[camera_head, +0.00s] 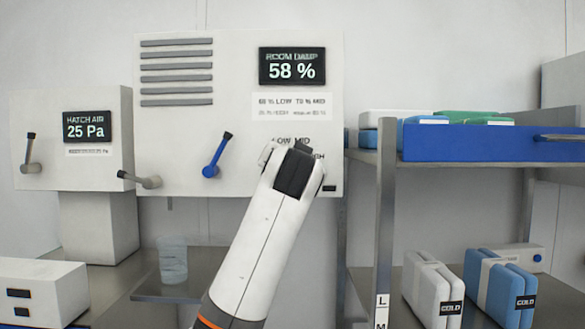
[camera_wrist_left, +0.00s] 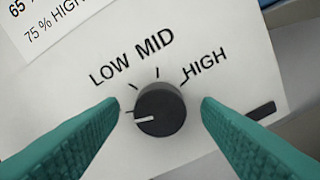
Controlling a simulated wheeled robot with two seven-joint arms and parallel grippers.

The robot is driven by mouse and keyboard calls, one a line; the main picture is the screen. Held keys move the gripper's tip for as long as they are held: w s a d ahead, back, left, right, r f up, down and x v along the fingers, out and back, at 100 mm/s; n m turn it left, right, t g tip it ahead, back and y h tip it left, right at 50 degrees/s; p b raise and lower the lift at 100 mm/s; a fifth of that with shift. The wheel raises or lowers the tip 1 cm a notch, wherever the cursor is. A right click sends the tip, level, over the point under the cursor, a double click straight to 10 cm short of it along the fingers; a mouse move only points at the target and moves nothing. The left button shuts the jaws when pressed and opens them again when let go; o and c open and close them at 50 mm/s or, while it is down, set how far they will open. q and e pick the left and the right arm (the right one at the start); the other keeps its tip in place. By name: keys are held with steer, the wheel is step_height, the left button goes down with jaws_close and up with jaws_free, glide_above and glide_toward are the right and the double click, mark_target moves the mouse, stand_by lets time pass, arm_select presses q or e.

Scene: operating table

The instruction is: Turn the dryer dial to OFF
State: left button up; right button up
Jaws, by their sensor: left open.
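The dryer dial (camera_wrist_left: 160,109) is a round black knob on a white panel, seen in the left wrist view. Its white pointer line points left, away from the LOW, MID and HIGH marks and towards a tick beside the left finger. Any label there is hidden by that finger. My left gripper (camera_wrist_left: 160,104) is open, with a teal finger on each side of the dial and visible gaps between. In the head view my left gripper (camera_head: 294,172) is in front of the dryer panel (camera_head: 235,120) and hides the dial. My right gripper is not in view.
The panel has a ROOM DAMP display (camera_head: 292,67) reading 58 % and a blue lever (camera_head: 216,157). A hatch air box (camera_head: 70,135) with levers stands left. A shelf with a blue tray (camera_head: 480,145) and COLD packs (camera_head: 433,290) is right. A clear cup (camera_head: 173,260) stands below.

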arm_select(q)
steer(key=s+b, duration=0.5)
steer(key=s, duration=0.6)
steer(key=shift+s, duration=0.3)
steer(key=shift+f, duration=0.1)
